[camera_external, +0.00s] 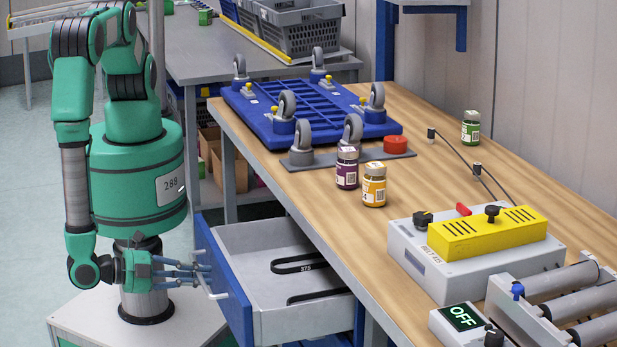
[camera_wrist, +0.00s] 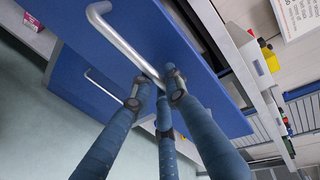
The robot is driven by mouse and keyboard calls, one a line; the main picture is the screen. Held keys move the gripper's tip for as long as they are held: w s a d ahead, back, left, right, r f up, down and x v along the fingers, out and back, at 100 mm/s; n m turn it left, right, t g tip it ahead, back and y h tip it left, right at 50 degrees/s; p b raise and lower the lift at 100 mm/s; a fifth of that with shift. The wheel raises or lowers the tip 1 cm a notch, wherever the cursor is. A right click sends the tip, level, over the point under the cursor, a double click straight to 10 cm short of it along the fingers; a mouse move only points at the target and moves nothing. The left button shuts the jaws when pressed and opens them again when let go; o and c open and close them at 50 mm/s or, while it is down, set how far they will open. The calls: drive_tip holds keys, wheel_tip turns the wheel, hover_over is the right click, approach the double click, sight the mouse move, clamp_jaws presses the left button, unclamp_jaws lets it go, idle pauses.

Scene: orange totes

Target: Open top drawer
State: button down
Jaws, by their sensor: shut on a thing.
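The top drawer (camera_external: 255,240) under the wooden workbench stands pulled out. Its grey tray shows, with a blue front (camera_external: 238,300) facing my arm. Two black belts (camera_external: 299,264) lie inside it. My gripper (camera_external: 203,272) is at the drawer front, its blue fingers on the metal bar handle (camera_external: 213,294). In the wrist view the three fingers (camera_wrist: 158,92) close on one end of this handle (camera_wrist: 122,42). The exact contact is partly hidden by the fingertips.
A second bar handle (camera_wrist: 103,88) sits on a blue front lower down. On the workbench (camera_external: 310,195) are an upside-down blue dolly (camera_external: 320,110), several small jars and a yellow-topped device (camera_external: 487,234). Open floor (camera_external: 40,180) lies to the left.

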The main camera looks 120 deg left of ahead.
drive_tip(key=f+b+v, duration=0.1)
drive_tip(key=v, duration=0.7)
drive_tip(key=shift+d+f, duration=0.25)
drive_tip(key=shift+f, duration=0.05)
drive_tip(key=shift+s, duration=0.1)
drive_tip(key=c, duration=1.8)
unclamp_jaws()
drive_tip(key=shift+s, duration=0.15)
drive_tip(key=v, duration=1.1)
drive_tip(key=shift+s+d, duration=0.25)
drive_tip(key=shift+d, duration=0.05)
